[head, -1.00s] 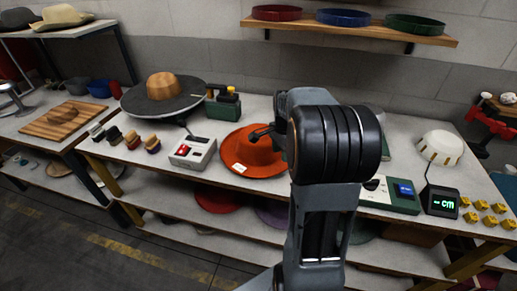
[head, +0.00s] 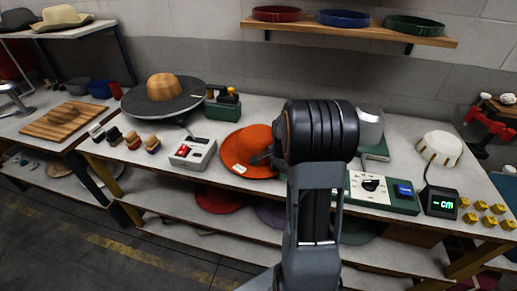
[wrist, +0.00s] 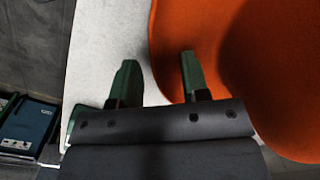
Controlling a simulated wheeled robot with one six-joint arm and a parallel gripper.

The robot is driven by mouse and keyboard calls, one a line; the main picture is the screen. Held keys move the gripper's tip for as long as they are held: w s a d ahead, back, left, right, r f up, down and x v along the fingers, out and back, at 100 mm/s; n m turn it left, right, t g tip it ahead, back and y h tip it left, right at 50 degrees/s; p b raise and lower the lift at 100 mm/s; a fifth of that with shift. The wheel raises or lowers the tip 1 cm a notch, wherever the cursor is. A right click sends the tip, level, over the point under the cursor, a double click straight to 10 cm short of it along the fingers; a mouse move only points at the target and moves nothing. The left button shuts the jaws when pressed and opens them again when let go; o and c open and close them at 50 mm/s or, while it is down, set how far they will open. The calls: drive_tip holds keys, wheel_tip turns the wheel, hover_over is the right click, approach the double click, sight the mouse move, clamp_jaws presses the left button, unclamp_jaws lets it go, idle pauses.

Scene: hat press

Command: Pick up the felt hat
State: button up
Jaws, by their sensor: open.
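The orange felt hat (head: 236,148) lies on the pale workbench, with a small white tag at its front brim. In the wrist view the hat (wrist: 280,90) fills the right side, with a shadow across it. My gripper (wrist: 158,75) is open and empty, with two green fingers. In that view the brim's edge passes between the fingers: the right finger overlaps the orange felt and the left one lies over the pale bench. I cannot tell whether a finger touches the felt. In the head view my arm hides the hat's right side and most of the gripper.
A grey box with a red switch (head: 192,153) stands left of the hat. A round dark plate with a wooden hat block (head: 164,86) is behind left. A green-and-white control box (head: 372,188) and a digital display (head: 440,202) stand to the right.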

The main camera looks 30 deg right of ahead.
clamp_jaws()
idle(0.3)
drive_tip(key=shift+r, duration=0.15)
